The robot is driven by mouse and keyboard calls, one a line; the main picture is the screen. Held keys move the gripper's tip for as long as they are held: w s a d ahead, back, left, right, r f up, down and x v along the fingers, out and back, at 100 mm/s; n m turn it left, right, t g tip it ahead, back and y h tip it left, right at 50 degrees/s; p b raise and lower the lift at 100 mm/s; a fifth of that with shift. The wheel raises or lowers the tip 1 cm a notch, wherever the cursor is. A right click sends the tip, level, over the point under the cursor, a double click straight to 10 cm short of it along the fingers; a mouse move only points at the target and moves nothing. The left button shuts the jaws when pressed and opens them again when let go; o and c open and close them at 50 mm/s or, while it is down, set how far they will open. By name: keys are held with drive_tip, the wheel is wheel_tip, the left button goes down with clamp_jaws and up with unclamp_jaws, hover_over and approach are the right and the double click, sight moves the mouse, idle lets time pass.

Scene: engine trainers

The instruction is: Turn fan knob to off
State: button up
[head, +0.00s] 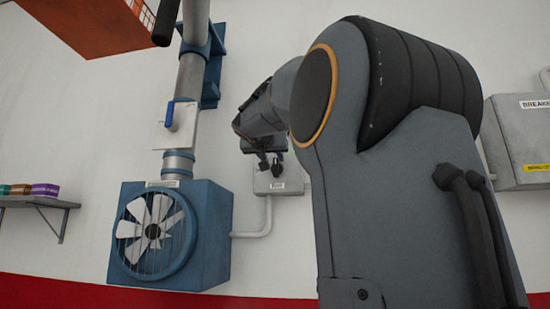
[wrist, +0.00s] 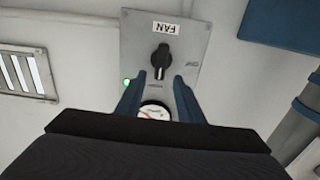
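The fan control box (wrist: 190,30) is a grey plate that appears upside down in the wrist view, with a FAN label. Its black fan knob (wrist: 161,60) sits near the middle of the plate. My gripper (wrist: 160,78) shows two blue fingers, spread apart, on either side of and just short of the knob in the picture. I cannot tell whether they touch it. In the head view my gripper (head: 268,162) is in front of the same box (head: 282,183), and the knob is hidden there. The fan (head: 150,232) sits in a blue housing.
A round gauge (wrist: 154,110) and a green light (wrist: 127,82) are on the fan box. A duct (head: 190,80) with a blue-handled lever (head: 170,113) rises above the fan. A breaker box (head: 520,140) is at right, a shelf (head: 40,203) at left.

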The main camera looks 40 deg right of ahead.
sight(275, 163)
drive_tip(key=shift+p+x, duration=0.9)
drive_tip(key=shift+x, duration=1.3)
clamp_jaws()
